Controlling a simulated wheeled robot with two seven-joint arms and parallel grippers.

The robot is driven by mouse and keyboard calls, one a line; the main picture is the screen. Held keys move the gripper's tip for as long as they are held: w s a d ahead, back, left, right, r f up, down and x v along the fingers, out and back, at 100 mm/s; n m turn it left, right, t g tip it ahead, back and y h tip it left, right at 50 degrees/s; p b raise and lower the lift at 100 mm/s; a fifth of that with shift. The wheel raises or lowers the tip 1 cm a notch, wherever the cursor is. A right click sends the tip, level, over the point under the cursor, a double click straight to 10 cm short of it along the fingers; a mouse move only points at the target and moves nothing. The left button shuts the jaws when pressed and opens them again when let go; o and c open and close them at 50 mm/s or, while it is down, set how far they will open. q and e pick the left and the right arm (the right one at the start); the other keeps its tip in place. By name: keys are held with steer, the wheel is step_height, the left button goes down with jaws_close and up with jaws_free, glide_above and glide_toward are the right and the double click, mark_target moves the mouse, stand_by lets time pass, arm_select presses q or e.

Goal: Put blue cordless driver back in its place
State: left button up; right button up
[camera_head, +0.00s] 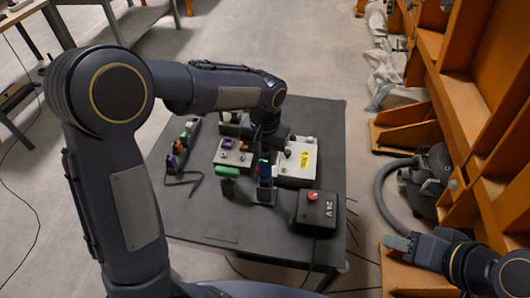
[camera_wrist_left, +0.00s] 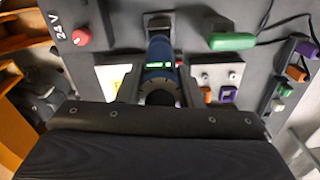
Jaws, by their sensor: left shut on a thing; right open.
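The blue cordless driver (camera_head: 265,172) stands near the front middle of the dark table, at a small grey holder (camera_head: 264,196). In the left wrist view the blue driver (camera_wrist_left: 160,52) shows green lights and lies in line with the holder (camera_wrist_left: 158,20). I cannot tell whether it is fully seated. My left gripper (camera_head: 267,148) comes down from above and is shut on the driver; its fingers are mostly hidden. My right gripper (camera_head: 400,243) is open and empty at the lower right, off the table.
A black 24 V box with a red knob (camera_head: 317,209) stands right of the driver. A green-handled tool (camera_head: 228,171) stands left of it. Orange shelving (camera_head: 450,95) fills the right side.

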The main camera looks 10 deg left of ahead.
arm_select(q)
steer(key=shift+f+b, duration=0.7)
steer(key=shift+f, duration=0.3)
steer(key=o, duration=1.6)
step_height(320, 180, up, 8)
steer(key=p, duration=0.6)
